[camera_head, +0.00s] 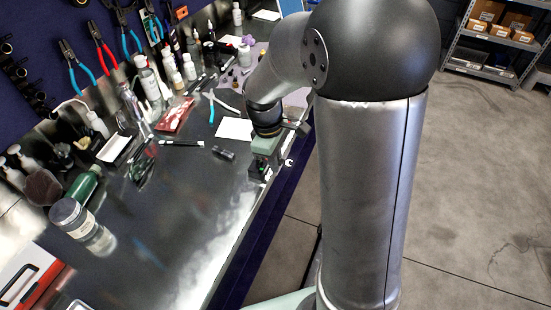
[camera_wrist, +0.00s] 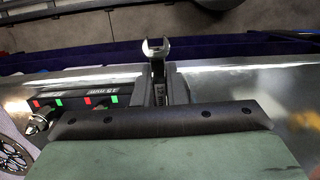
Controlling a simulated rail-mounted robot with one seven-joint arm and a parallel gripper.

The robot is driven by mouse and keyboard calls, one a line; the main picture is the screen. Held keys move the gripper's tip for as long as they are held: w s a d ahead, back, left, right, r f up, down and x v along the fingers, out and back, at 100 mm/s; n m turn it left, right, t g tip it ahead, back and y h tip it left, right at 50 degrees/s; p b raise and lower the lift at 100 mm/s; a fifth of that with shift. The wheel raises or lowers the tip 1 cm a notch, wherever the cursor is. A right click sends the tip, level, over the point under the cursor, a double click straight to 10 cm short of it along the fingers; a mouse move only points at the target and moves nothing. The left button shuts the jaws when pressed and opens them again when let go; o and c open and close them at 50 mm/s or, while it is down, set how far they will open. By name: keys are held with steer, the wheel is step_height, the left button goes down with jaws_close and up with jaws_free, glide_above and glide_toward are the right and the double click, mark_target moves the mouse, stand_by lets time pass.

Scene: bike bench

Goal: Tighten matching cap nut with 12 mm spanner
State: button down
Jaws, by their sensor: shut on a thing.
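My gripper (camera_wrist: 160,92) is shut on a silver spanner (camera_wrist: 156,48). In the wrist view the spanner's open-ended jaw points away from me, past the fingertips, with its handle between the fingers. In the head view the spanner's pale jaw (camera_head: 289,162) shows just right of my gripper, near the bench's front edge. A black block (camera_wrist: 75,104) with red and green marks and small white labels lies left of the fingers; I cannot read the labels surely. A silver nut-like fitting (camera_wrist: 38,122) sits at its left end; I cannot tell whether it is a cap nut.
A dark toothed disc (camera_wrist: 12,155) is at the wrist view's lower left. On the bench (camera_head: 180,215) lie blue-handled pliers (camera_head: 212,108), a white sheet (camera_head: 234,128) and a red packet (camera_head: 175,115). A clear jar (camera_head: 82,226) stands at left. The bench's front middle is clear.

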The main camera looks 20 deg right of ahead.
steer(key=shift+f, duration=0.1)
steer(key=shift+s+a+m, duration=0.25)
steer(key=shift+m, duration=0.65)
steer(key=shift+s+a+m, duration=0.25)
steer(key=shift+m, duration=0.65)
stand_by(1.2)
steer(key=shift+s+a+m+g+y, duration=0.15)
steer(key=shift+a+m+y, duration=0.15)
steer(key=shift+m, duration=0.65)
steer(key=shift+s+a+m+g+y, duration=0.2)
steer(key=shift+a+m, duration=0.2)
steer(key=shift+m, duration=0.55)
stand_by(0.9)
steer(key=shift+w, duration=0.1)
stand_by(0.3)
steer(key=shift+r+p, duration=0.35)
steer(key=shift+r, duration=0.25)
steer(key=shift+r+p, duration=0.75)
steer(key=shift+r, duration=0.25)
